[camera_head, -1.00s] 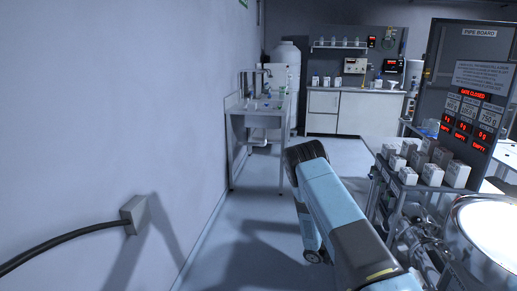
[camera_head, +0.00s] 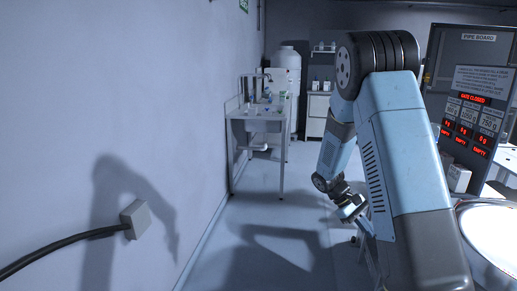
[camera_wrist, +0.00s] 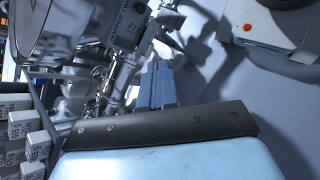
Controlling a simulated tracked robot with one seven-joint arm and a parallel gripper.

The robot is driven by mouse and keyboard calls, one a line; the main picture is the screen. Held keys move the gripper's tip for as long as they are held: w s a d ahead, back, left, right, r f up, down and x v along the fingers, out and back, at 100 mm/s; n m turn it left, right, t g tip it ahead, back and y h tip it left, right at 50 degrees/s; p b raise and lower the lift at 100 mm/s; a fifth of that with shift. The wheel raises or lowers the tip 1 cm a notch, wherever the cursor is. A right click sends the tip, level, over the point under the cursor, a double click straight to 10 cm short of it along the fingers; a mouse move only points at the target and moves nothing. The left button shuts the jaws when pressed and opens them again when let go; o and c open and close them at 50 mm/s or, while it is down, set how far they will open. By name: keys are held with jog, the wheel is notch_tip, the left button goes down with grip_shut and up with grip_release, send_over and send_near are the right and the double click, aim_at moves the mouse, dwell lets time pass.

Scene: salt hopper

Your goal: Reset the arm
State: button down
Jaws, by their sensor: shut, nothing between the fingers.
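My arm is folded up and bent over at the elbow in the head view, and its forearm hangs down behind the upper link. My gripper (camera_wrist: 158,66) shows in the wrist view as two blue-grey fingers close together, shut and empty. They point towards the metal pipework, and I cannot tell the exact gap. In the head view the wrist end hangs low over the floor, left of the upper link, and its fingertips are not clear.
The pipe board (camera_head: 474,105) and a round bright vessel (camera_head: 495,235) stand at right. White boxes (camera_wrist: 38,146) sit at left in the wrist view. The floor between is open.

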jog(key=s+a+r+m+t+y, duration=0.1)
jog(key=s+a+r+t+y, duration=0.15)
jog(key=s+r, duration=0.45)
jog(key=s+a+r+m+t+y, duration=0.2)
jog(key=s+a+r+t, duration=0.1)
jog(key=r, duration=0.7)
jog(key=s+a+r+t+y, duration=0.1)
jog(key=s+a+r+t, duration=0.1)
jog(key=s, duration=0.4)
jog(key=s+a+r+m+t+y, duration=0.1)
jog(key=s+a+r+t+y, duration=0.1)
jog(key=s+r, duration=0.5)
jog(key=shift+s+a+m+t, duration=0.3)
jog(key=shift+a+t, duration=0.5)
jog(key=shift+t, duration=0.15)
jog(key=shift+r, duration=0.1)
